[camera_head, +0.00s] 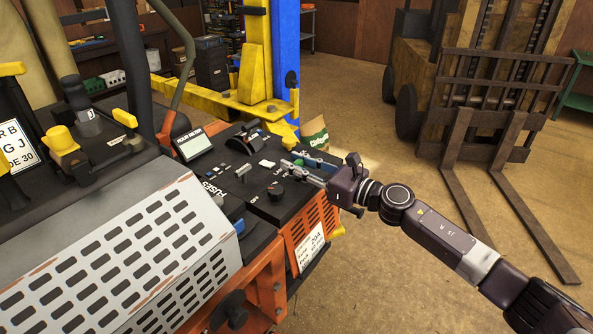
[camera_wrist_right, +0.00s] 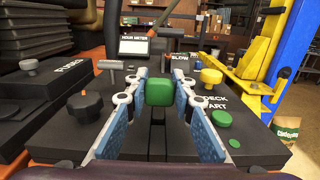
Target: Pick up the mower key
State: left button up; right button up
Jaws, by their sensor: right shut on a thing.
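The mower key shows as a green block-shaped head (camera_wrist_right: 159,93) in the right wrist view, over the black control panel (camera_head: 225,165) of the orange mower. My right gripper (camera_head: 305,170) reaches in from the right over the panel's right part. In the right wrist view its blue-padded fingers (camera_wrist_right: 158,100) are shut on the green head from both sides. The key's lower part is hidden, so I cannot tell whether it sits in the panel. My left gripper is not in view.
Knobs, a T-shaped metal handle (camera_wrist_right: 112,68) and an hour meter (camera_head: 193,145) stand on the panel near the gripper. A yellow and blue lift post (camera_head: 285,60) stands behind. A forklift (camera_head: 480,90) is at the right, with open floor before it.

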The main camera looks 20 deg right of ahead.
aim_at(297, 160)
notch_tip(297, 160, up, 18)
jog(key=p, duration=0.3)
jog(key=shift+f+p, duration=0.2)
jog(key=shift+p, duration=0.2)
